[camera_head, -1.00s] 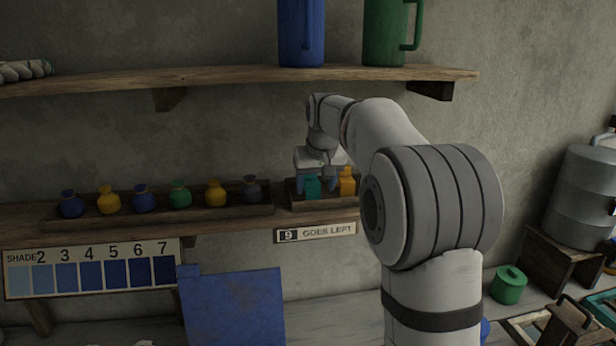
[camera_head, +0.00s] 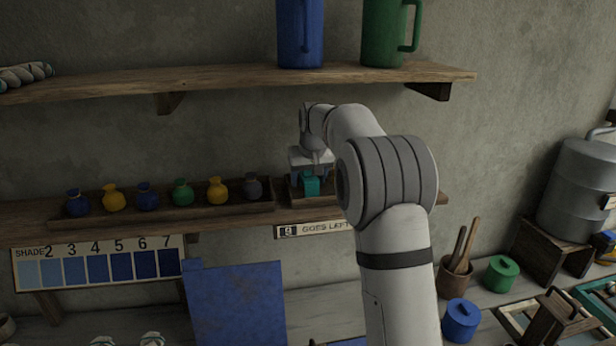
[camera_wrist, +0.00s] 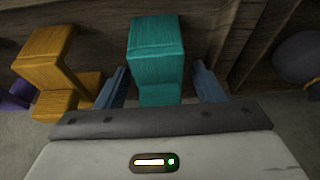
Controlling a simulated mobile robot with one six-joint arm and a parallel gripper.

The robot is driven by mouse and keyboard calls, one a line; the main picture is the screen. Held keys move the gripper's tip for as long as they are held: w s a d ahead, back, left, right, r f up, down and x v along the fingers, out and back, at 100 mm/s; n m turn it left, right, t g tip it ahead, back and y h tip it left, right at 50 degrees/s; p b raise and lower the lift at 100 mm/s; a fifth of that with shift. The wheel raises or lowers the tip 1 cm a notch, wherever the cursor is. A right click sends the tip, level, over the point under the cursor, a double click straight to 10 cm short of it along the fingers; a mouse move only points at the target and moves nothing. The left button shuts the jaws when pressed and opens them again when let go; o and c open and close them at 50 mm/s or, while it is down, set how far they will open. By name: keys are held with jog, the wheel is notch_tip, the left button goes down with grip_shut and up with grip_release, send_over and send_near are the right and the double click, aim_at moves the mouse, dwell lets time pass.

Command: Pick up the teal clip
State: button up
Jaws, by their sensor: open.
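The teal clip (camera_head: 310,183) is a blocky stepped piece in the small wooden tray (camera_head: 326,201) at the right end of the lower shelf. In the wrist view the teal clip (camera_wrist: 158,62) stands between the two blue-grey fingers of my gripper (camera_wrist: 162,85), with a visible gap on each side. My gripper (camera_head: 310,178) is open and over the tray in the head view. An orange clip (camera_wrist: 55,62) stands just left of my gripper in the wrist view; my arm hides it in the head view.
A purple object (camera_wrist: 14,95) shows left of the orange clip. The upper shelf (camera_head: 240,76) holds a blue jug (camera_head: 300,35) and a green jug (camera_head: 383,35).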

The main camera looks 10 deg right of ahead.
jog(key=c, duration=1.1)
jog(key=shift+s+r, duration=0.1)
jog(key=shift+s+r+b, duration=0.4)
jog(key=shift+s+b, duration=0.05)
jog(key=shift+b, duration=0.05)
jog(key=s+r+b, duration=0.1)
jog(key=s+r, duration=0.1)
jog(key=s, duration=0.2)
jog(key=s+r+b, duration=0.2)
jog(key=s, duration=0.2)
jog(key=s+r+b, duration=0.1)
jog(key=s+r, duration=0.2)
jog(key=s, duration=0.2)
jog(key=shift+d+b, duration=0.2)
jog(key=shift+b, duration=0.2)
grip_shut()
